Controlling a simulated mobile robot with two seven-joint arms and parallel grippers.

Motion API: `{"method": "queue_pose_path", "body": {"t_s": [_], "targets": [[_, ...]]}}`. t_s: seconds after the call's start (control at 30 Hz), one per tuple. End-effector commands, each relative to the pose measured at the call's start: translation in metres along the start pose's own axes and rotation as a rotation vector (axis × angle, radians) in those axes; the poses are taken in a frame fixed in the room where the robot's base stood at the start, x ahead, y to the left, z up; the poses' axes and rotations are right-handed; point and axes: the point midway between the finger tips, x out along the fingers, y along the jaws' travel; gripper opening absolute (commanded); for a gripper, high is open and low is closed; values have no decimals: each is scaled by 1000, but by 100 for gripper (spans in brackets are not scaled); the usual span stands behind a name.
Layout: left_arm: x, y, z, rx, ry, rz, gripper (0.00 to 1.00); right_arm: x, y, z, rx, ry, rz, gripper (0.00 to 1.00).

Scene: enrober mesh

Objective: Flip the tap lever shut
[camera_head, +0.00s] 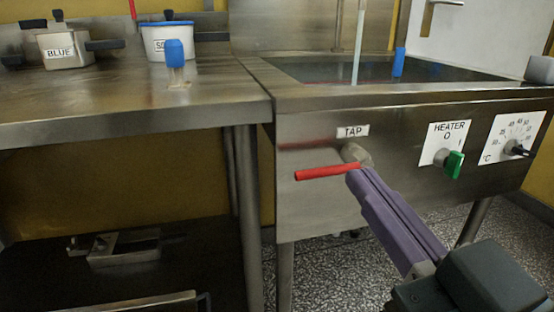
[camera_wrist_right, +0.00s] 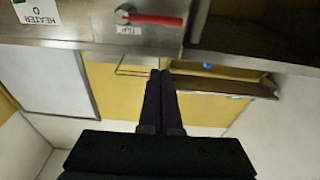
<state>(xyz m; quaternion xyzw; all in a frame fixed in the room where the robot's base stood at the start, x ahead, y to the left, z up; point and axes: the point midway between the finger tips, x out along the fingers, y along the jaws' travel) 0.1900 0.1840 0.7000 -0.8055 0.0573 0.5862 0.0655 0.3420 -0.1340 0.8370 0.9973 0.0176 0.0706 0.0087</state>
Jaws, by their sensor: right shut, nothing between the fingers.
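The red tap lever (camera_head: 325,172) sticks out to the left, almost level, from a round metal pivot (camera_head: 357,154) under the TAP label (camera_head: 352,131) on the steel front panel. The lever also shows in the right wrist view (camera_wrist_right: 155,19), near the top edge. My right gripper (camera_head: 355,173) has its long purple fingers shut and empty. In the head view the tips overlap the lever's pivot end; whether they touch it I cannot tell. In the right wrist view the fingertips (camera_wrist_right: 160,72) appear apart from the lever. My left gripper is not in view.
A green heater switch (camera_head: 454,165) and a temperature dial (camera_head: 516,148) are right of the tap. Above is a steel basin (camera_head: 300,92) with a pale vertical strip over it. Left stands a steel table (camera_head: 120,100) with a BLUE pot (camera_head: 66,47) and a white tub (camera_head: 167,42).

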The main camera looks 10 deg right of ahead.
Motion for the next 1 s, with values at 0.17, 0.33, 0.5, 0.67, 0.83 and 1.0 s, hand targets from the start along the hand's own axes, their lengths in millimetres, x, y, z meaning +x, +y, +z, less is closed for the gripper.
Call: {"method": "queue_pose_path", "body": {"t_s": [0.17,0.33,0.5,0.67,0.83,1.0], "targets": [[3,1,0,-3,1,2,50,13,0,0,0,4,1,0],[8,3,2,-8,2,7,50,45,0,0,2,7,2,0],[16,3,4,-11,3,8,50,82,0,0,3,6,1,0],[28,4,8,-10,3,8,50,96,0,17,-1,-4,-2,0],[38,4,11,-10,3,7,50,89,0,34,-1,-3,0,0],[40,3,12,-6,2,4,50,86,0,39,-1,-1,0,0]]}}
